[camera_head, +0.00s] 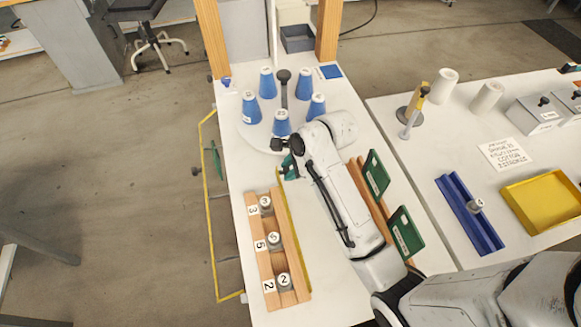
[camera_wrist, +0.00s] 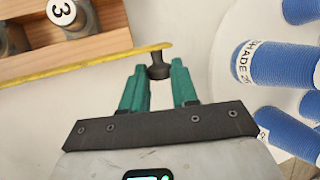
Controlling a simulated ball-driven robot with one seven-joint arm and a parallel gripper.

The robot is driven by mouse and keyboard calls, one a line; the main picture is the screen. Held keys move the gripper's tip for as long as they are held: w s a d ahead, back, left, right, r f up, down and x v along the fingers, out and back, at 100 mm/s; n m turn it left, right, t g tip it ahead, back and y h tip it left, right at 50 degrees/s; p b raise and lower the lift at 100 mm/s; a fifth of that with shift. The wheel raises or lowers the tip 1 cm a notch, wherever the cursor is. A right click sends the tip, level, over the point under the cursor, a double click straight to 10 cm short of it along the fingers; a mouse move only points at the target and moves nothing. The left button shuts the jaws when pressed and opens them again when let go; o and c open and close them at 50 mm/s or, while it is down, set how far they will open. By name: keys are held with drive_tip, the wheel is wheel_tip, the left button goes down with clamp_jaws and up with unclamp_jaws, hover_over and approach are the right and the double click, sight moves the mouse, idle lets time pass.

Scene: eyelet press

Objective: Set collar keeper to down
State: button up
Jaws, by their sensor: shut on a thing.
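A long thin yellow bar (camera_head: 291,215), which looks like the collar keeper, runs along the right side of the wooden rack (camera_head: 290,258). In the wrist view the yellow bar (camera_wrist: 75,67) ends at a dark knob (camera_wrist: 157,70). My gripper (camera_wrist: 159,66) has its teal fingers shut on this knob, one on each side. In the head view my gripper (camera_head: 290,166) is at the far end of the rack, partly hidden by my arm. Grey collars with number tags 3 (camera_head: 265,203), 5 (camera_head: 274,239) and 2 (camera_head: 283,282) sit in the rack.
Blue thread cones (camera_head: 267,84) stand on a round white turntable (camera_head: 250,124) just beyond my gripper. Green panels (camera_head: 375,174) on a wooden strip lie right of my arm. The right table holds a blue channel (camera_head: 470,222) and a yellow tray (camera_head: 545,202).

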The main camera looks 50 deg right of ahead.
clamp_jaws()
